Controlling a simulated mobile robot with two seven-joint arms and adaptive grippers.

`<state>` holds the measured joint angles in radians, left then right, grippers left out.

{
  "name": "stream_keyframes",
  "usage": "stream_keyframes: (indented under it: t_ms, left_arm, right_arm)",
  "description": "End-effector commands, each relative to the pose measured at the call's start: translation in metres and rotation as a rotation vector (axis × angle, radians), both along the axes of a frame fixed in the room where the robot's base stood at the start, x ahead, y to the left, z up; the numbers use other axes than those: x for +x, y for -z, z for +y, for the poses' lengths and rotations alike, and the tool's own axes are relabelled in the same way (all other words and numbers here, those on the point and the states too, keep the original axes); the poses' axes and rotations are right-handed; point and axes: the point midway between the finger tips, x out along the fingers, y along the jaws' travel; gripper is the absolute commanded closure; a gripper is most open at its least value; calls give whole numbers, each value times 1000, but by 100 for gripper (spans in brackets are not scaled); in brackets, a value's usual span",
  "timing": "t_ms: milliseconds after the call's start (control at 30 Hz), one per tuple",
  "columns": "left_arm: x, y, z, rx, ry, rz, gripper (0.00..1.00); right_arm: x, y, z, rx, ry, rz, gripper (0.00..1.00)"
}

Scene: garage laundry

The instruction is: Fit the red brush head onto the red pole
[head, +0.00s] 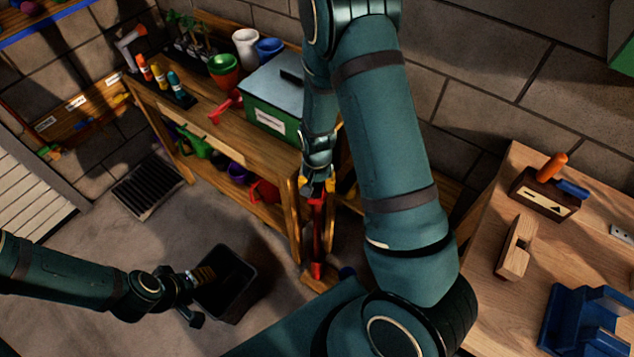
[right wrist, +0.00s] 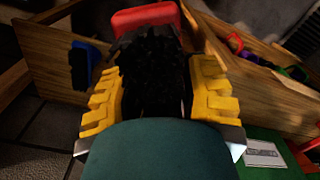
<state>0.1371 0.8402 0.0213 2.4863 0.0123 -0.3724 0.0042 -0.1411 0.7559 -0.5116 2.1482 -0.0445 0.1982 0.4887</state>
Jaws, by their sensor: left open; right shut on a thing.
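My right gripper (head: 318,186) is shut beside the wooden bench, above an upright red length (head: 317,245) that runs down to a small wooden base near the floor. In the right wrist view its yellow pads (right wrist: 155,95) are closed around dark bristles (right wrist: 152,75). A red part (right wrist: 145,18), which looks like the red brush head, shows just beyond the bristles. The red pole seems to be the lower red length. I cannot tell where head and pole meet. My left gripper (head: 198,294) is open and empty, at the black bin.
The black bin (head: 240,298) stands on the floor at lower left. The bench (head: 205,125) holds a green box (head: 262,95), pots, bottles and a red trowel (head: 226,107). A wooden worktop (head: 485,270) with tools is at right. A floor grate (head: 150,187) lies left.

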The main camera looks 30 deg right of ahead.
Motion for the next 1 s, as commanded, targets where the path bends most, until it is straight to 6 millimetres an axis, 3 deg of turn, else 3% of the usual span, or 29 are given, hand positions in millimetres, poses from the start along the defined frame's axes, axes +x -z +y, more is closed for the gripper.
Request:
stream_keyframes:
  t_ms: [567, 600, 667, 1000]
  left_arm:
    - [0, 9, 0, 0, 0, 0, 41]
    - [0, 9, 0, 0, 0, 0, 41]
    - [0, 8, 0, 0, 0, 0, 41]
    - [0, 8, 0, 0, 0, 0, 41]
  right_arm:
    - [0, 11, 0, 0, 0, 0, 90]
    - [0, 11, 0, 0, 0, 0, 39]
    - [0, 10, 0, 0, 0, 0, 23]
    - [0, 9, 0, 0, 0, 0, 23]
